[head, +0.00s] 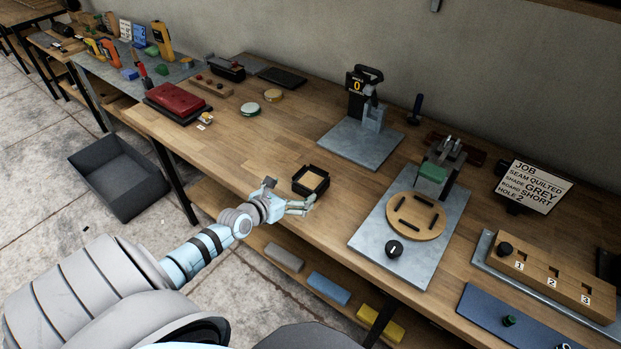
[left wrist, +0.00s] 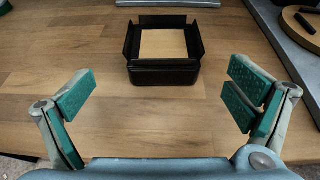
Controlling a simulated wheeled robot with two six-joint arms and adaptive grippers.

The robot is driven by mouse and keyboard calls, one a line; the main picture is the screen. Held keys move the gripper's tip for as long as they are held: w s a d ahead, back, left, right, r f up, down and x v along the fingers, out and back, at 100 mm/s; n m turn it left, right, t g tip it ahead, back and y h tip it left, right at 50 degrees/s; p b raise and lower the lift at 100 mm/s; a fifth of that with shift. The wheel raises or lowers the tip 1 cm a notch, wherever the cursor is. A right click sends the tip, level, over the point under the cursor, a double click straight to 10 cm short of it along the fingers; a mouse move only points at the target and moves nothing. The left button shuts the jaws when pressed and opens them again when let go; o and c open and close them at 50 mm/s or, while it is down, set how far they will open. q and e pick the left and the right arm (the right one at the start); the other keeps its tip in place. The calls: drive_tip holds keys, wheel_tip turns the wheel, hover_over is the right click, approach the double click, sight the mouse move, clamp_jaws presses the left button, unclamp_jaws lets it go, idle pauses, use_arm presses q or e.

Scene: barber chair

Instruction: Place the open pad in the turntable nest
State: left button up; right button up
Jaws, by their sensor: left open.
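The open pad (head: 311,180) is a black, square, open-topped piece with raised flaps and a tan inside. It sits on the bench near its front edge, and it also shows in the left wrist view (left wrist: 165,72). My left gripper (head: 288,195) is open and empty in front of the pad. In the left wrist view its green-padded fingers (left wrist: 163,98) are spread wider than the pad, which lies ahead of them, untouched. The turntable (head: 402,227) is a round wooden disc with black bars around a bare middle, on a grey plate to the right. My right gripper is out of view.
A green block (head: 432,172) sits on a fixture behind the turntable, and a black knob (head: 394,248) in front. A press on a grey plate (head: 345,145) stands behind the pad. A job sign (head: 530,185) stands right. The bench around the pad is clear.

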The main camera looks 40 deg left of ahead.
sight(309, 182)
use_arm(q)
drive_tip(key=b+x, duration=0.4)
drive_tip(key=x, duration=0.3)
drive_tip(key=shift+w+d+f, duration=0.15)
drive_tip(key=shift+d, duration=0.1)
drive_tip(key=shift+w, duration=0.25)
drive_tip(key=shift+c, duration=0.2)
drive_tip(key=shift+r, duration=0.2)
drive_tip(key=c, duration=1.5)
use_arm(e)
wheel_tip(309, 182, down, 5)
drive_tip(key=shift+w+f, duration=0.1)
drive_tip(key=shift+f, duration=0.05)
